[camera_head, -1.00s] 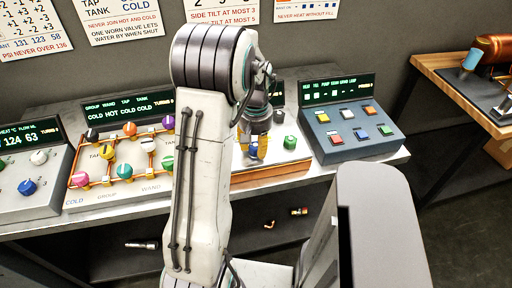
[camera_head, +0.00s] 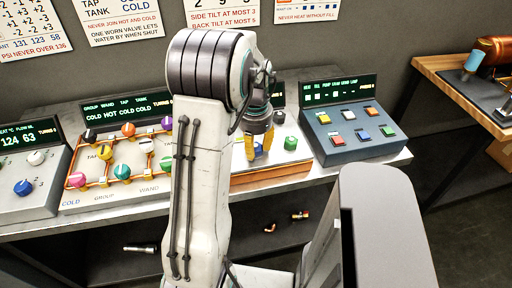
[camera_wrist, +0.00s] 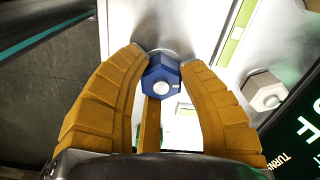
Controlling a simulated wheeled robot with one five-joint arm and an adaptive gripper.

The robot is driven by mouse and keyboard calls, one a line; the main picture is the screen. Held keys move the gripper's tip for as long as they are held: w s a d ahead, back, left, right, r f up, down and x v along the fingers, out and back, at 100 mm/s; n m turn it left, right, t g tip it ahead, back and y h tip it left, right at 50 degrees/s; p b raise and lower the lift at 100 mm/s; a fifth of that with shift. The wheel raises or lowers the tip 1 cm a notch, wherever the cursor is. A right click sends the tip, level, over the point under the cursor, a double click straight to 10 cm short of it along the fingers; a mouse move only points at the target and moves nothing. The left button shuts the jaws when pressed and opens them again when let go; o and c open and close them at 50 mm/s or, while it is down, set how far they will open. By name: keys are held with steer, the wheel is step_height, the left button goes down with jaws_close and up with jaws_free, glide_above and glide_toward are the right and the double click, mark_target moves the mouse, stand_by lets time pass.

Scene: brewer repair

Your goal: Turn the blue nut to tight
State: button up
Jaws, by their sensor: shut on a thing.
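The blue nut (camera_wrist: 162,75) is a hexagonal blue piece with a pale round centre, on a white panel in the wrist view. My gripper (camera_wrist: 163,72) has its two orange segmented fingers closed on either side of it, with the tips touching its sides. In the head view my gripper (camera_head: 258,148) points down over the white panel; the blue nut (camera_head: 257,150) shows only partly between the fingers. A green nut (camera_head: 291,143) stands to the right on the same panel. A grey-white hexagonal nut (camera_wrist: 265,90) shows at the right in the wrist view.
A blue-grey box with several coloured buttons (camera_head: 348,135) stands to the right. A panel of orange pipes and coloured knobs (camera_head: 124,150) stands to the left, partly hidden by my arm. A dark screen (camera_wrist: 300,130) lies close on the right in the wrist view.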

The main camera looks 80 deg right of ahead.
steer(key=shift+w+a+f+m, duration=0.1)
steer(key=shift+a+f+m, duration=0.15)
steer(key=shift+m, duration=0.65)
steer(key=o, duration=1.2)
steer(key=shift+w+d+r, duration=0.1)
steer(key=shift+r, duration=0.05)
steer(key=shift+r, duration=0.1)
steer(key=shift+d+r, duration=0.15)
steer(key=shift+r, duration=0.4)
step_height(320, 180, up, 11)
steer(key=shift+f, duration=0.1)
